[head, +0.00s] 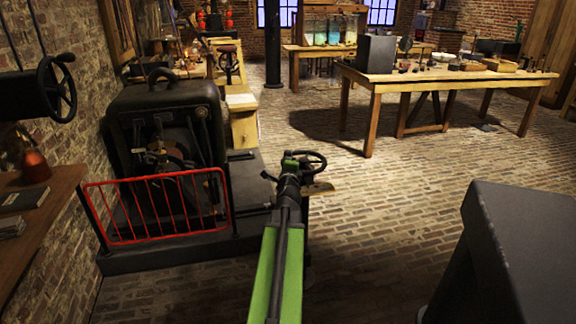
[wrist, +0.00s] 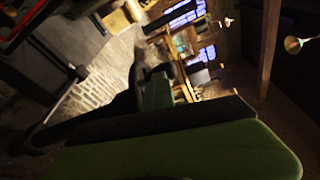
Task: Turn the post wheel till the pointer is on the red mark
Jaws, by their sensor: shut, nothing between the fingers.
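A dark spoked hand wheel (head: 312,160) shows just beyond the end of my arm in the head view, and I take it for the post wheel. A small tan plate (head: 320,188) shows below it. My gripper (head: 291,159) is shut and empty, at the wheel's left side; I cannot tell whether it touches the rim. The arm hides the post. In the wrist view my green gripper parts (wrist: 157,92) fill the lower middle, and I cannot make out the wheel clearly. The pointer and the red mark are too small or hidden to tell.
A black machine (head: 168,120) stands left behind a red rail (head: 160,207). Another wheel (head: 60,88) is on the left wall. A wooden table (head: 375,88) with small items stands at the back right. A dark block (head: 530,240) is at the near right. The brick floor between is clear.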

